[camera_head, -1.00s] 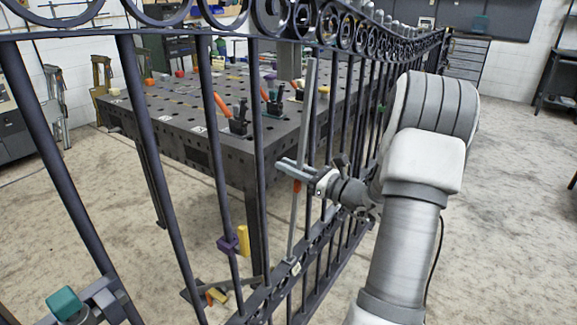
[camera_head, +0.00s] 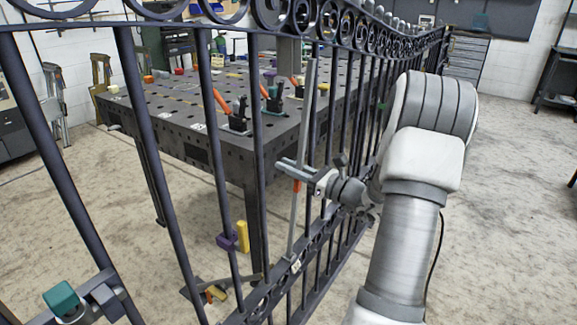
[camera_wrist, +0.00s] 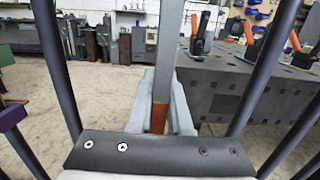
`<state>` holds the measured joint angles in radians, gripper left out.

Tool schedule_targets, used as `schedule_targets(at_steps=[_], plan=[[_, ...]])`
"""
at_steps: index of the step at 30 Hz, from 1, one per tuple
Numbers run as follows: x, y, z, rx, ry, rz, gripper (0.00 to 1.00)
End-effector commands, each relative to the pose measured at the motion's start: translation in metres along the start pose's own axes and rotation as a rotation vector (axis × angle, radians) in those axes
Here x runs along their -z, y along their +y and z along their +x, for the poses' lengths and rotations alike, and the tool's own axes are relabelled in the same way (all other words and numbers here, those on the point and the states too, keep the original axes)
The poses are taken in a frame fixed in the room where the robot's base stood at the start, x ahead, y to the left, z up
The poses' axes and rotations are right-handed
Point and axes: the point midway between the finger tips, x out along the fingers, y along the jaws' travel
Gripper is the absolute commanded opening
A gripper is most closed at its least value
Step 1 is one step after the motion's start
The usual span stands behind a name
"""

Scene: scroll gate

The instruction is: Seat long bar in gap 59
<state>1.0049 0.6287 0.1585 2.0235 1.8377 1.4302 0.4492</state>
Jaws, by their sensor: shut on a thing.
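The long bar is a light grey bar (camera_head: 297,205), held near upright by my gripper (camera_head: 296,171) at the line of the gate. Its top reaches close below the gate's scroll rail and its lower end is near the lower rail. In the wrist view the bar (camera_wrist: 165,50) stands between the two fingers of my gripper (camera_wrist: 160,105), with an orange band (camera_wrist: 159,117) at the grip. The gate (camera_head: 258,150) is dark, with upright bars on both sides of the long bar. I cannot tell whether either end is seated, nor which gap is 59.
A dark perforated welding table (camera_head: 190,120) with orange-handled clamps (camera_head: 232,112) stands behind the gate. A teal-topped clamp (camera_head: 62,299) is at the lower left. Open floor (camera_head: 510,200) lies at the right.

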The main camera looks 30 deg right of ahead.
Motion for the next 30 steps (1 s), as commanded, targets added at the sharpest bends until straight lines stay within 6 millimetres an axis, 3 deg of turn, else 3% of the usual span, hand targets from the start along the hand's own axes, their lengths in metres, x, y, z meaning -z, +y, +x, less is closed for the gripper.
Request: schedule_targets(at_steps=[30], plan=[[0.009, 0.000, 0.000, -0.001, -0.002, -0.003, 0.00]])
